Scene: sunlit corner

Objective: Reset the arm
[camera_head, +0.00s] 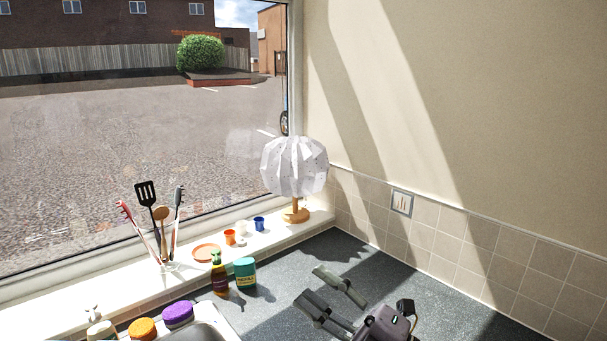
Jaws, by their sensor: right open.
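My right gripper (336,296) shows at the lower middle, above the dark speckled countertop (400,283). Its two grey fingers are spread apart and point up and to the left. Nothing is between them. My left gripper is not in the picture.
A green tub (245,274) and a dark bottle (219,276) stand left of my right gripper, near the sink (212,322). A lamp (294,170), small cups and a holder of utensils (160,225) stand on the windowsill (110,277). A tiled wall (480,248) bounds the right side.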

